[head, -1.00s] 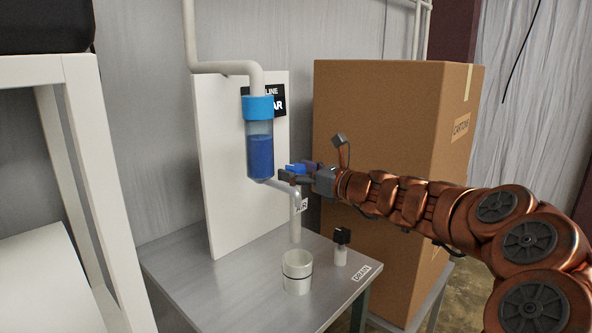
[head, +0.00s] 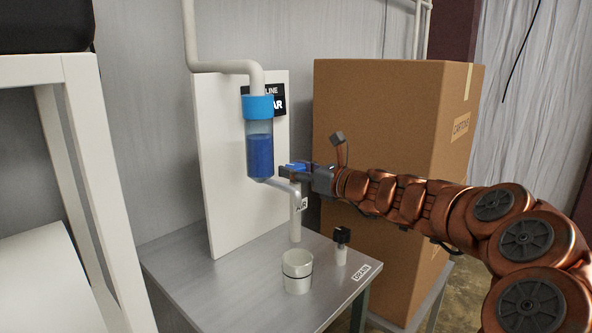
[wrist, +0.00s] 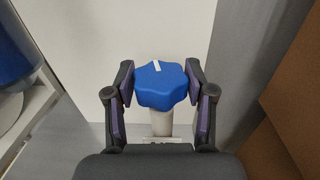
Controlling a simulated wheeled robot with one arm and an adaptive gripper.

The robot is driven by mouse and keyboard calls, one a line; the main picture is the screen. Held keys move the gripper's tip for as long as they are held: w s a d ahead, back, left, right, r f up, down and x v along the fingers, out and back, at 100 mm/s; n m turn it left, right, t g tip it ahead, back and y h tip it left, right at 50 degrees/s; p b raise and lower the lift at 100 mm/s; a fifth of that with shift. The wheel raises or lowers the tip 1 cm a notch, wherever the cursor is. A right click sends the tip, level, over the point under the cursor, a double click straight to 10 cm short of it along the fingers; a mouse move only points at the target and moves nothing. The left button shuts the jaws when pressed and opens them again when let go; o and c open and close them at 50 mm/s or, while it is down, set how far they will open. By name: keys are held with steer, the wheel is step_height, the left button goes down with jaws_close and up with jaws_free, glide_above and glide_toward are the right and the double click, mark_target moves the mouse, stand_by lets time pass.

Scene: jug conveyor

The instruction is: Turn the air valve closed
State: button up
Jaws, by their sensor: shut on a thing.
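The air valve is a blue lobed knob (wrist: 160,88) on top of a pale upright pipe (wrist: 159,122). A white mark shows near the knob's far edge in the wrist view. In the head view the knob (head: 297,166) is partly hidden by my gripper (head: 296,170), and an "AIR" label (head: 302,203) is on the pipe below. In the wrist view my gripper's two fingers (wrist: 161,97) stand on the left and right sides of the knob, shut on it.
A clear filter bowl (head: 260,155) with blue liquid and a blue cap hangs before a white panel (head: 225,170). A white cup (head: 297,272) and a black-topped drain valve (head: 341,246) are on the grey table (head: 210,285). A large carton (head: 380,150) stands close behind my arm.

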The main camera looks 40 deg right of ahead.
steer(key=shift+r+m+h, duration=0.15)
steer(key=shift+m+h, duration=0.25)
steer(key=shift+h, duration=0.2)
steer(key=shift+m+t+h+b, duration=0.3)
steer(key=shift+m+h+b, duration=0.95)
steer(key=shift+h, duration=0.45)
steer(key=o, duration=1.2)
steer(key=shift+s, duration=0.1)
steer(key=shift+s+d, duration=0.1)
steer(key=shift+s, duration=5.8)
